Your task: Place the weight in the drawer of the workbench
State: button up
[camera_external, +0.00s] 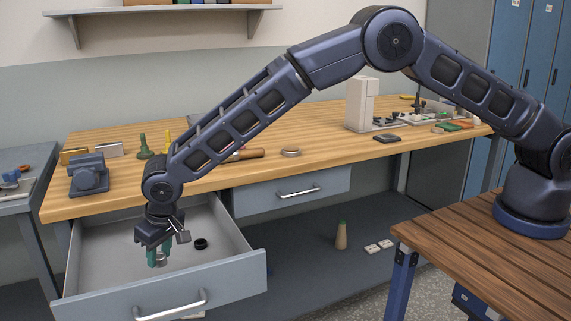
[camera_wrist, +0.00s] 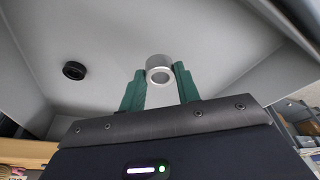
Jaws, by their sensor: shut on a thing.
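The weight looks like a small silvery cylinder with a round recess or hole in its end (camera_wrist: 160,63). In the external view it shows small and grey (camera_external: 160,260) at the green fingertips. My gripper (camera_external: 157,253) points down inside the open left drawer (camera_external: 235,268) of the workbench (camera_external: 240,185). In the wrist view, my gripper's green fingers (camera_wrist: 160,78) stand on either side of the weight and are shut on it. I cannot tell whether the weight touches the drawer floor. Part of it is hidden by the fingers.
A black ring (camera_external: 200,244) lies on the drawer floor, right of my gripper; it also shows in the wrist view (camera_wrist: 74,70). The rest of the drawer floor looks clear. A shut drawer (camera_external: 265,200) is to the right. A blue vise (camera_external: 88,175) stands on the bench above.

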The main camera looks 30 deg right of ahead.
aim_at(163, 264)
jog(key=shift+f, duration=2.35)
jog(key=shift+f, duration=0.1)
jog(key=o, duration=1)
jog(key=v, duration=1.2)
